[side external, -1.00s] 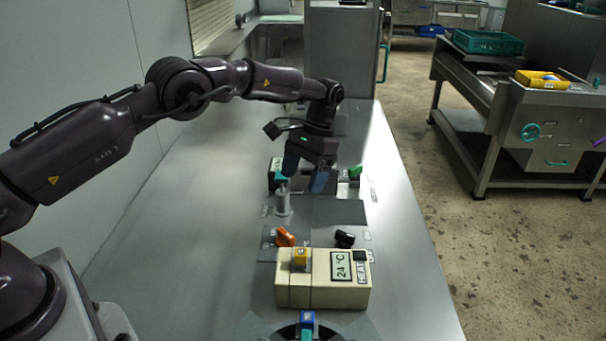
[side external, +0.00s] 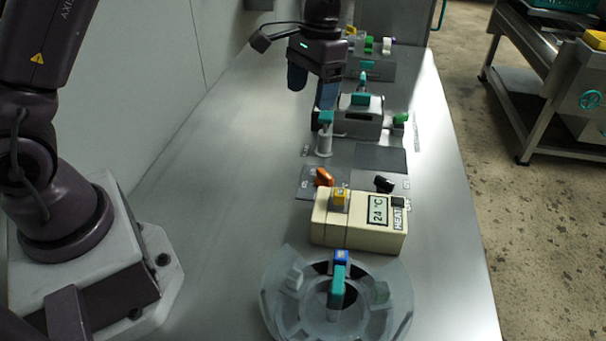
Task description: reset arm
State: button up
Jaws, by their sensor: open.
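My gripper (side external: 311,94) hangs in the air over the far half of the bench, its two blue fingers pointing down and apart. It is open and nothing shows between the fingers. Its right finger is in front of part of a grey box with a teal top (side external: 357,112) in the picture. A white post with a teal top (side external: 324,140) stands nearer the camera, below the gripper in the picture.
A cream heater box (side external: 357,222) reading 24 °C and a round grey carousel (side external: 302,311) stand at the front. Behind the heater are an orange knob (side external: 324,177) and a black knob (side external: 384,184). Another grey box (side external: 381,68) stands far back. The bench's left side (side external: 215,170) is clear.

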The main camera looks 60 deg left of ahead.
jog(key=s+r+t, duration=0.3)
jog(key=s+r, duration=0.3)
jog(key=s, duration=0.5)
jog(key=s+r+t, duration=0.4)
jog(key=s+r, duration=0.2)
jog(key=s, duration=0.5)
jog(key=shift+s+d+r, duration=0.3)
jog(key=shift+s+r, duration=0.05)
jog(key=shift+s, duration=0.05)
